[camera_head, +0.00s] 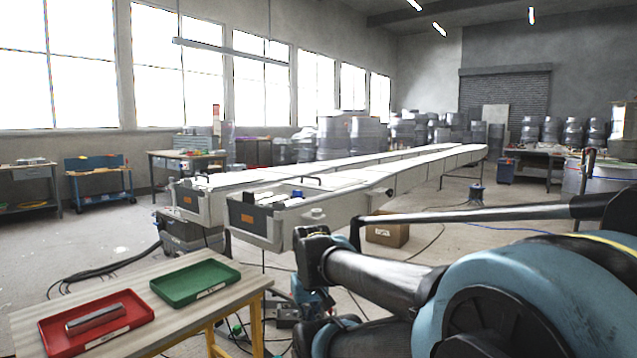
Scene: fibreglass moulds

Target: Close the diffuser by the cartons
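I cannot pick out a diffuser for certain in the head view. One brown carton (387,233) stands on the floor right of centre, below the long pale moulds. My arm fills the lower right and partly covers the floor in front of the carton. I can make out no gripper fingers. A red tray (62,349) on the near table holds a grey metal bar (95,319). A green tray (195,283) beside it is empty.
The wooden table (150,327) with yellow legs stands close at lower left. Two long moulds (345,189) run from the centre to the back. Cables lie on the floor. Workbenches (25,174) line the left wall. Open floor (105,235) lies at left.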

